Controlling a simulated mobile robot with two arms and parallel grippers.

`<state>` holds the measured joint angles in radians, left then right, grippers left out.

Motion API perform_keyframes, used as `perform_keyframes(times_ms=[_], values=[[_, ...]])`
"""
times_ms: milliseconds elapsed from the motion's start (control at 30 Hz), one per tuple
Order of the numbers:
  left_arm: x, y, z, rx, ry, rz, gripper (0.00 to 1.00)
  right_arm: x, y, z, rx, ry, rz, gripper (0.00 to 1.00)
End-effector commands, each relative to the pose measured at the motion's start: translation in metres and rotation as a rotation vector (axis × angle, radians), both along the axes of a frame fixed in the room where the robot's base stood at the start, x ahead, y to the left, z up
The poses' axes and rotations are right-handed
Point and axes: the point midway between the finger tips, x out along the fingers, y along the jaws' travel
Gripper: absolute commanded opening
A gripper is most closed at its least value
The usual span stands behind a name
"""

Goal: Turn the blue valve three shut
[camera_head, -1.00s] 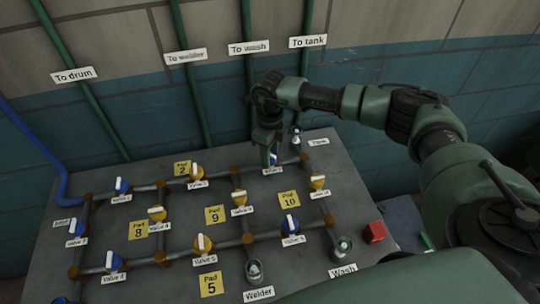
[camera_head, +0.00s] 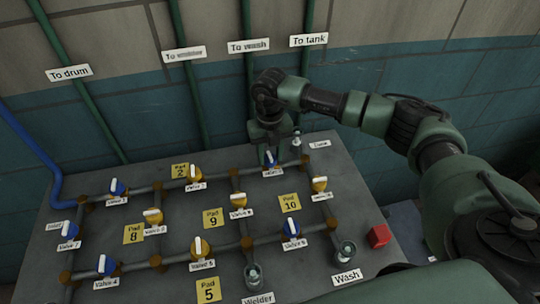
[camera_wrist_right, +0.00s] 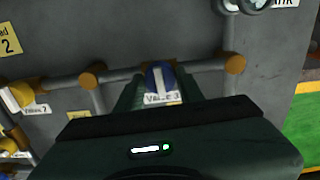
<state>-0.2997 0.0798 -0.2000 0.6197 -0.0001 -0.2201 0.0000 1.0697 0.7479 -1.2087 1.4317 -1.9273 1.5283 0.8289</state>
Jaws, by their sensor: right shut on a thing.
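Valve three (camera_head: 270,158) is a blue knob with a white bar handle on the upper pipe at the panel's right side. It also shows in the right wrist view (camera_wrist_right: 153,80), with its label just below. There its white handle stands across the pipe. My right gripper (camera_head: 267,147) reaches down to it from behind and above. In the right wrist view its green fingers (camera_wrist_right: 160,88) stand on both sides of the valve, shut on it. My left gripper is not in view.
Clear fittings stand by Welder (camera_head: 253,276) and Wash (camera_head: 346,252). A red block (camera_head: 379,235) lies at the right.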

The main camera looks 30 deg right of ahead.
Motion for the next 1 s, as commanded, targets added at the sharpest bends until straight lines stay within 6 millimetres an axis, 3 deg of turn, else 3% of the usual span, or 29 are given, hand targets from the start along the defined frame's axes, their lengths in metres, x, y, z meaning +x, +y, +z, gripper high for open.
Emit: perform_keyframes(times_ms=[667,700,767,1000], values=[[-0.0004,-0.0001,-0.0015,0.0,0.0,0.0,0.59,0.0032,-0.0007,0.0036,0.001,-0.01,-0.069,0.0],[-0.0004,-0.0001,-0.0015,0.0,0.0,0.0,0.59,0.0032,-0.0008,0.0036,0.001,-0.01,-0.068,0.4],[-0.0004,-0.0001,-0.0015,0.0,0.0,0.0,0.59,0.0031,-0.0007,0.0035,0.001,-0.009,-0.068,0.57],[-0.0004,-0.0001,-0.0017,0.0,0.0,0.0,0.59,0.0015,-0.0004,0.0016,0.0,-0.004,-0.066,0.59]])
